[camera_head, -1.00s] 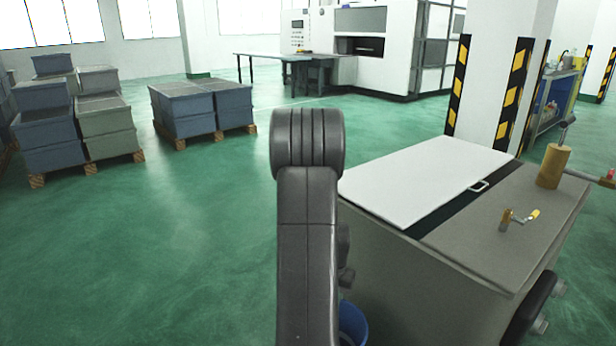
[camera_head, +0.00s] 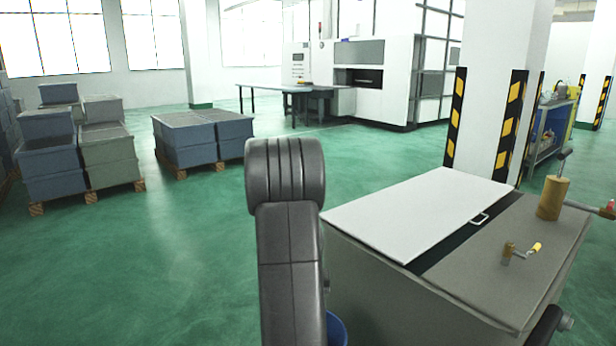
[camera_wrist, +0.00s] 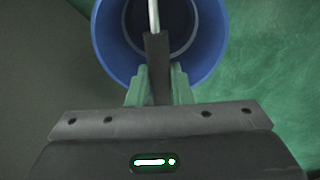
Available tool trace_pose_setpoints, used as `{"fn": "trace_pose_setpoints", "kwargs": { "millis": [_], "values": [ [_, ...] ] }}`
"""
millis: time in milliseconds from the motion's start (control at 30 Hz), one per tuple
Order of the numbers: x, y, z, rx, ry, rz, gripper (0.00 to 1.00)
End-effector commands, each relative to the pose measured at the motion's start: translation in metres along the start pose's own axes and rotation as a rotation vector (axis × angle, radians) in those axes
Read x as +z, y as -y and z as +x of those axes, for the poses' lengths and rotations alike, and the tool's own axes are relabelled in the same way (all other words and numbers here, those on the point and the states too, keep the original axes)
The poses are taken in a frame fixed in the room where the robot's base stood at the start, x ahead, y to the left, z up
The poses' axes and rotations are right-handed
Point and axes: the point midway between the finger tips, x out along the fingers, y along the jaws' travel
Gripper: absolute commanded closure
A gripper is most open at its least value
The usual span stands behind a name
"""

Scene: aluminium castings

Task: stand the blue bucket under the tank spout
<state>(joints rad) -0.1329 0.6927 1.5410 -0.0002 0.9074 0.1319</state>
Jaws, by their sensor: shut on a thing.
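The blue bucket (camera_wrist: 212,50) shows from above in the wrist view, below my gripper (camera_wrist: 157,88). My gripper is shut on the bucket's handle, a dark grip on a pale wire that runs up across the bucket's mouth. In the head view only a sliver of the bucket (camera_head: 337,331) shows at the bottom, behind my arm. The tank (camera_head: 400,290) is the big grey box at the right, with a white lid (camera_head: 420,215). The bucket hangs close to the tank's left side. I cannot make out the spout under the tank for certain.
A brass valve (camera_head: 519,251) and a brass cylinder (camera_head: 553,197) stand on the tank top. A striped pillar (camera_head: 487,120) rises behind it. Stacked crates on pallets (camera_head: 200,138) stand at the back left. The green floor at the left is clear.

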Motion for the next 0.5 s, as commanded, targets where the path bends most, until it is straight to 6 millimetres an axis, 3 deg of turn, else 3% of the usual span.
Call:
{"fn": "trace_pose_setpoints", "kwargs": {
  "millis": [500],
  "values": [
    [0.002, 0.000, -0.037, 0.001, 0.000, 0.001, 1.00]
  ]
}}
